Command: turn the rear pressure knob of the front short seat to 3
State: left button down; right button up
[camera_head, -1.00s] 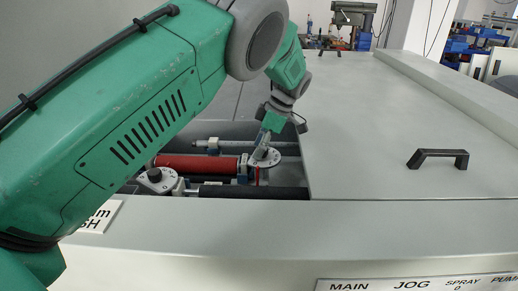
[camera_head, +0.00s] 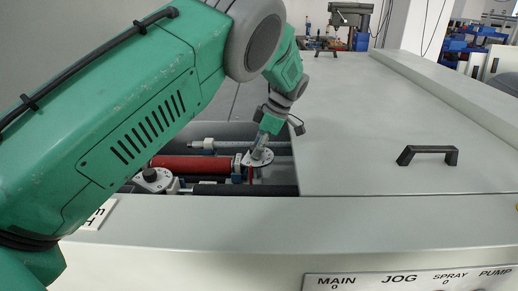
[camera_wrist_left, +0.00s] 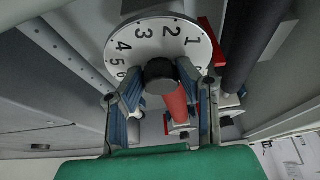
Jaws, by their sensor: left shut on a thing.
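A white round dial with the numbers 1 to 6 (camera_head: 262,159) lies in the open bay; its number face shows large in the left wrist view (camera_wrist_left: 150,38). The black pressure knob (camera_wrist_left: 160,72) stands at its centre. My left gripper (camera_head: 262,146) reaches down onto this knob; in the left wrist view its two blue-padded fingers (camera_wrist_left: 162,84) are shut on the knob's sides. I cannot make out a pointer mark on the knob. A second dial with a black knob (camera_head: 152,179) sits nearer and to the left, untouched. My right gripper is not in view.
A red roller (camera_head: 195,164) and a black roller (camera_head: 245,190) run through the bay by the dials. A flat grey cover with a black handle (camera_head: 427,154) closes the right side. A labelled control panel (camera_head: 415,281) is on the front.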

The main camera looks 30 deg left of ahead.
pick_arm(q)
jog(key=shift+s+a, duration=0.15)
jog(key=shift+a, duration=0.1)
jog(key=m+t+p, duration=0.1)
jog(key=m, duration=0.3)
jog(key=shift+s+r+y+p, duration=0.1)
jog(key=shift+y+p, duration=0.2)
jog(key=shift+p, duration=0.1)
jog(key=m+t+p, duration=0.1)
jog(key=m, duration=0.2)
jog(key=m+t+p, duration=0.1)
jog(key=m, duration=0.2)
jog(key=shift+t, duration=0.4)
jog(key=m+t+p, duration=0.1)
jog(key=m, duration=0.2)
jog(key=m+h+p, duration=0.1)
jog(key=m, duration=0.1)
jog(key=shift+r+m+t+h, duration=0.15)
jog(key=shift+m+t+h, duration=0.15)
jog(key=shift+m+t, duration=0.1)
jog(key=m+h+p, duration=0.1)
jog(key=m, duration=0.2)
jog(key=shift+a+t+p, duration=0.1)
jog(key=shift+t+p, duration=0.25)
jog(key=shift+t, duration=0.05)
jog(key=shift+m+h, duration=0.3)
jog(key=shift+m, duration=0.5)
